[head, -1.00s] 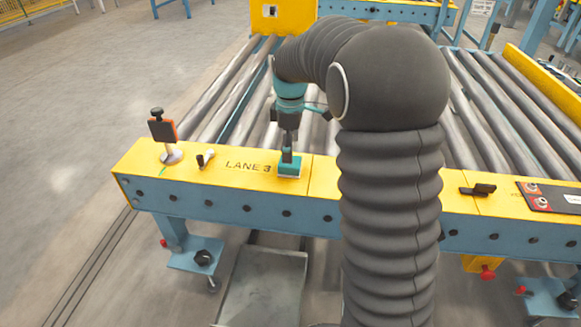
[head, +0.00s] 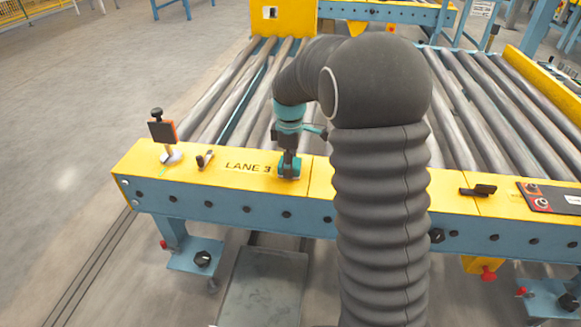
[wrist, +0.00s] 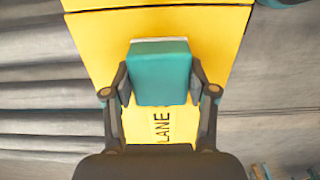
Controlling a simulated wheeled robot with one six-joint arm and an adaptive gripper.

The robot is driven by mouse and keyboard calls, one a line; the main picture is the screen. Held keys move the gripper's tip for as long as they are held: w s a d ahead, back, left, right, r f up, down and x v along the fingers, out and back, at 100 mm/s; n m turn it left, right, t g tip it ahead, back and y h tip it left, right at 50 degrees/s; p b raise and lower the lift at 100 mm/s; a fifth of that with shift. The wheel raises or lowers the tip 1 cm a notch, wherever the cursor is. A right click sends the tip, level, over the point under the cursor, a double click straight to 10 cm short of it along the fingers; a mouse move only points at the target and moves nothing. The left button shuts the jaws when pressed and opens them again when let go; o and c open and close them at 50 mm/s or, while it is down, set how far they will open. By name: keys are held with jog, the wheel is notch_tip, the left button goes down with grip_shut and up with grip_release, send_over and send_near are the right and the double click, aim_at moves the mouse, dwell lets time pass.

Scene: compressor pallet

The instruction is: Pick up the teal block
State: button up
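The teal block (wrist: 163,78) has a pale strip along its far edge. It is between the two fingers of my gripper (wrist: 160,82) in the wrist view, with a finger close against each side and hardly any gap. The gripper looks shut on it. In the head view the block (head: 289,171) is at the yellow front beam, just right of the "LANE 3" lettering, with my gripper (head: 289,162) pointing down over it. The fingers partly hide it there, and I cannot tell whether it touches the beam.
The yellow beam (head: 215,172) fronts a bed of grey rollers (head: 228,100). To the left on it are a small black clamp (head: 205,159) and an upright orange-edged reflector (head: 162,132). A black latch (head: 479,190) and a control panel (head: 548,196) are to the right.

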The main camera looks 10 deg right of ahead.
jog(key=c, duration=0.5)
jog(key=shift+c, duration=0.2)
jog(key=shift+r, duration=0.1)
jog(key=shift+r, duration=0.55)
jog(key=r, duration=0.3)
jog(key=shift+s+d+r, duration=0.25)
jog(key=shift+d, duration=0.15)
jog(key=s+d+r, duration=0.6)
jog(key=s+d, duration=0.1)
jog(key=d, duration=0.1)
jog(key=shift+s+r, duration=0.15)
